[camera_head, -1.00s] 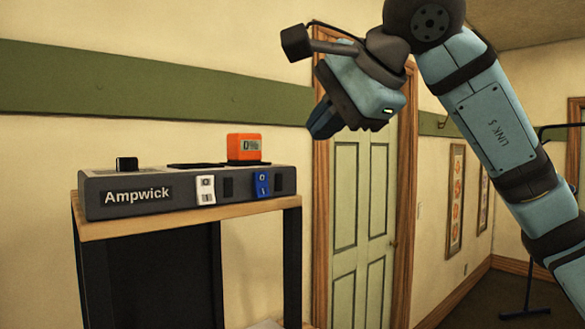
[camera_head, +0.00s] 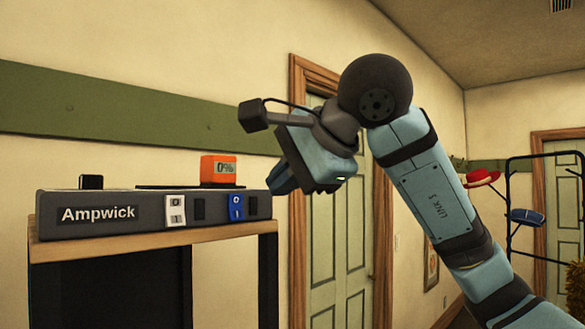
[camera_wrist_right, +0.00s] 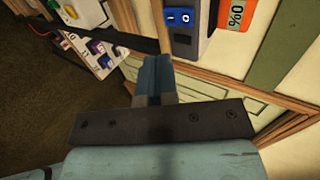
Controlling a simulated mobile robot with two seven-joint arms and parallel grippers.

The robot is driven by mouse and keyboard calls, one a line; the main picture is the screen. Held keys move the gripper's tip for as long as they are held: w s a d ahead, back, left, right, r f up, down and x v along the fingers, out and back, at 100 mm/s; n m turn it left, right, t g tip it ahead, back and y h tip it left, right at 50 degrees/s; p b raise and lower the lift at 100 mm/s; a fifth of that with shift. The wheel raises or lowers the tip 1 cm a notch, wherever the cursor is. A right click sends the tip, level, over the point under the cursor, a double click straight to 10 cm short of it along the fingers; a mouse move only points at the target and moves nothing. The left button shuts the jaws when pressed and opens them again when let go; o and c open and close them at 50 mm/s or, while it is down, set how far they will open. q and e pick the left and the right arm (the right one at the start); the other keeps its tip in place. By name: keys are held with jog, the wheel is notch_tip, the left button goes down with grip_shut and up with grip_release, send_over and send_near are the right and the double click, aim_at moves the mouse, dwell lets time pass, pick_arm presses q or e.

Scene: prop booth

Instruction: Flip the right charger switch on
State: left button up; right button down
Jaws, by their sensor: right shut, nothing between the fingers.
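The grey Ampwick charger (camera_head: 130,228) sits on a wooden-topped stand at the left. Its right switch (camera_head: 236,207) is a blue rocker marked 0 above and 1 below; its set position is hard to tell. It also shows in the right wrist view (camera_wrist_right: 180,17). The left switch (camera_head: 175,211) is a white rocker. An orange battery (camera_head: 218,168) reading 0% stands on the charger above the blue switch. My right gripper (camera_head: 281,182) is shut and empty, just right of the charger's right end, apart from the switch in the picture. My left gripper is out of view.
A wooden-framed door (camera_head: 335,250) stands behind my right arm. A coat rack (camera_head: 512,200) with hats is at the far right. In the right wrist view, panels with coloured buttons (camera_wrist_right: 95,48) lie at upper left.

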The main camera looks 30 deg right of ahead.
aim_at(238, 218)
jog(key=x, duration=0.3)
jog(key=p+x, duration=0.1)
jog(key=x, duration=0.4)
jog(key=shift+w+a+r, duration=0.2)
jog(key=shift+w, duration=0.3)
jog(key=shift+w+a+f, duration=0.1)
jog(key=shift+w+f, duration=0.05)
jog(key=shift+w, duration=0.05)
